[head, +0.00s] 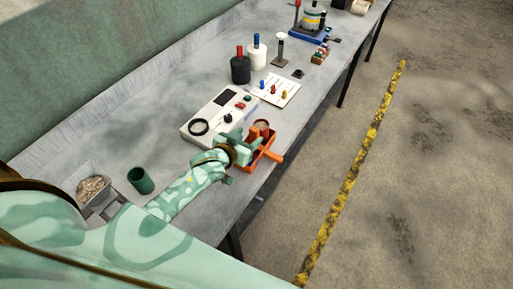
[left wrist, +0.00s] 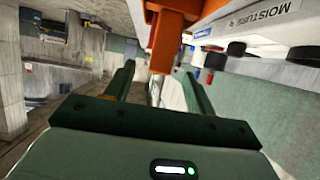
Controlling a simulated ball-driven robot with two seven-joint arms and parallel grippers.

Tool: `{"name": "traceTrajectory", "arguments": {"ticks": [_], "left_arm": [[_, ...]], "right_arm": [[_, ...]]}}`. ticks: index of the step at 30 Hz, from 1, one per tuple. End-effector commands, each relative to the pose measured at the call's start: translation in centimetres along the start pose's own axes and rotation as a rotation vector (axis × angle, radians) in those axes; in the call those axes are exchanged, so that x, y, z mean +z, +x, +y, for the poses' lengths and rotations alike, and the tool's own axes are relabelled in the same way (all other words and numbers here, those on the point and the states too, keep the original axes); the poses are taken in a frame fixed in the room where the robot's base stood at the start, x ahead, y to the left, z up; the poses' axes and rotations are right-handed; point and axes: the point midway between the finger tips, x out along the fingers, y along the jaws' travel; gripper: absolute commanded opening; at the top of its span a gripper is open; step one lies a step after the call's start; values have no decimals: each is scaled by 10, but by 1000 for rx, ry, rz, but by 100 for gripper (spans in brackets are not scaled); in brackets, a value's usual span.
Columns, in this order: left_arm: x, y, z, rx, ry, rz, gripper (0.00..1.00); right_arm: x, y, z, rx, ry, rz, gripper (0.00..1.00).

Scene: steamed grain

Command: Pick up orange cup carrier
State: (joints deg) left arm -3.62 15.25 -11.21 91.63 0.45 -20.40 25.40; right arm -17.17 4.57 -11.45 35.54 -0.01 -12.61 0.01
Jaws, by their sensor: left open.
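The orange cup carrier (head: 273,155) sits near the bench's front edge, beside the moisture meter. A small brownish round cup or opening shows at its top. My left gripper (head: 243,147) is at the carrier's left side and covers part of it in the head view. The gripper is open. In the left wrist view, an orange part of the carrier (left wrist: 166,42) shows between and beyond the two fingers of the left gripper (left wrist: 160,82). I cannot tell whether the fingers touch it. My right gripper is not in view.
The moisture meter (head: 219,113) stands just behind the carrier. A dark green cup (head: 140,180) and a grain-filled container (head: 92,190) are nearer me. A white card (head: 276,90), a black bottle (head: 240,68) and a white bottle (head: 257,54) stand farther along the bench.

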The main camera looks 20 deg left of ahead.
Motion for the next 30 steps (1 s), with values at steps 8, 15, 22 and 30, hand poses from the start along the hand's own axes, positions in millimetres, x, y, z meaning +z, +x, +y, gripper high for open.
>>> {"name": "traceTrajectory", "arguments": {"ticks": [8, 15, 22, 30], "left_arm": [[2, 42, -2, 0, 1, 0, 55], [1, 52, -2, 0, 0, 1, 55], [1, 51, -2, 0, 0, 1, 16], [0, 51, -2, 1, 0, 3, 0]], "right_arm": [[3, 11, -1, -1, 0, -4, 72], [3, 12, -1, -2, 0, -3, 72], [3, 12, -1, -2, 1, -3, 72], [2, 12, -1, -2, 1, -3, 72]]}}
